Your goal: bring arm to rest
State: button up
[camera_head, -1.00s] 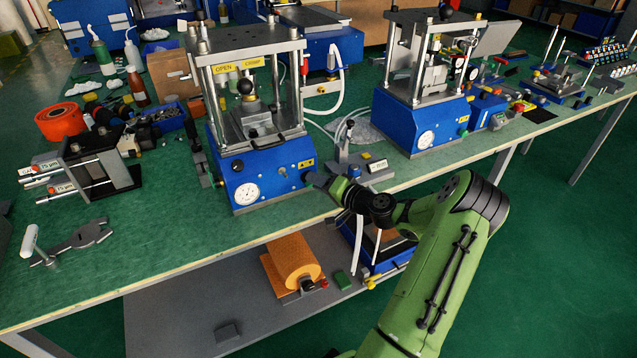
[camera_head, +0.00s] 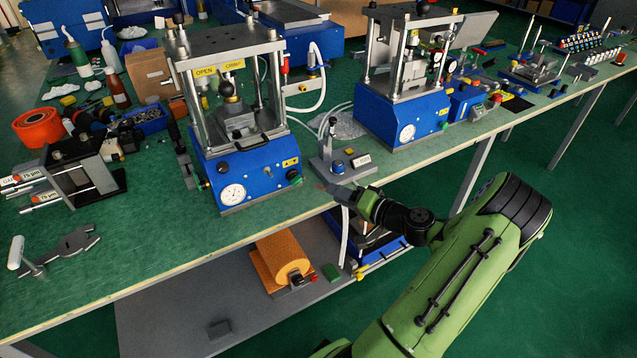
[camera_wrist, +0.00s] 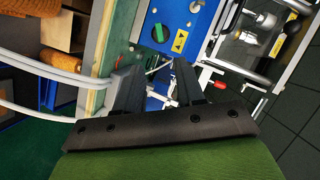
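My gripper (camera_head: 343,192) is at the front edge of the green bench (camera_head: 140,235), in front of a small grey valve stand and to the right of the near blue press (camera_head: 240,165). In the wrist view my gripper (camera_wrist: 156,72) has its two dark fingers apart, with nothing between them. Beyond the fingers are the blue panel with a green knob (camera_wrist: 159,33) and a bench edge. My green arm reaches up from the lower right in the head view. The fingertips are small and partly unclear there.
A second blue press (camera_head: 405,115) stands further right. The valve stand (camera_head: 340,165) has white hoses, one hanging past the bench edge. A lower shelf (camera_head: 170,310) holds an orange roll (camera_head: 280,258). A T-handled tool (camera_head: 60,250) lies front left. Floor right of my arm is clear.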

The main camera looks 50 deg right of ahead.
jog(key=s, duration=0.3)
jog(key=shift+r, duration=0.3)
